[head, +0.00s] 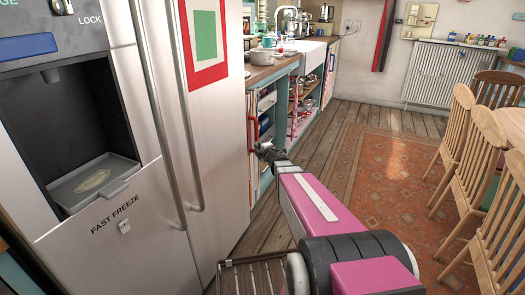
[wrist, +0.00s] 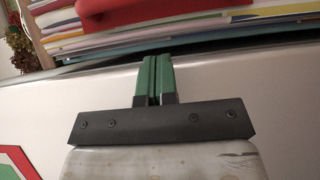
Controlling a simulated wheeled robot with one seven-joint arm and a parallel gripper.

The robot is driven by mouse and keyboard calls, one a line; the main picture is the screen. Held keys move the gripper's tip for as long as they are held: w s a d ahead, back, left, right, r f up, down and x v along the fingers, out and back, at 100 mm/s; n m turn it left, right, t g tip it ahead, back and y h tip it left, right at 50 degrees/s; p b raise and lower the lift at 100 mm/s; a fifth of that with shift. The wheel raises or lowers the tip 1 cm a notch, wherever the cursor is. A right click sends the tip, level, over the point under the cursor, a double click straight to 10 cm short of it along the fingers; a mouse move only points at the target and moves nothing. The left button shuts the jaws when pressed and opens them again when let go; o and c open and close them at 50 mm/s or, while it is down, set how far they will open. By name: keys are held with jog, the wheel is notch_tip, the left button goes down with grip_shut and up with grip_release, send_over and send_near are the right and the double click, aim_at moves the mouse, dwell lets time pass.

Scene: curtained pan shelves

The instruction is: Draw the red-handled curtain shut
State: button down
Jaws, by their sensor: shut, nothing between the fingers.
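A red handle (head: 251,132) stands upright at the near end of the shelf unit, just past the fridge in the head view. A narrow strip of what looks like gathered curtain (head: 253,165) hangs beside it; most of it is hidden by the fridge and I cannot make out its full extent. My gripper (head: 262,147) appears close to the handle's lower end; I cannot tell whether they touch. In the wrist view my gripper's green fingers (wrist: 154,75) are shut together with nothing between them.
A steel fridge (head: 130,160) fills the left side. The shelf unit (head: 275,92) with pans and a worktop runs beyond it. Wooden chairs (head: 470,150) stand on the right, over a rug (head: 385,165).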

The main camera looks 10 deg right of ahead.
aim_at(257, 139)
jog(key=w, duration=0.6)
jog(key=shift+w+d, duration=0.2)
jog(key=shift+w, duration=0.3)
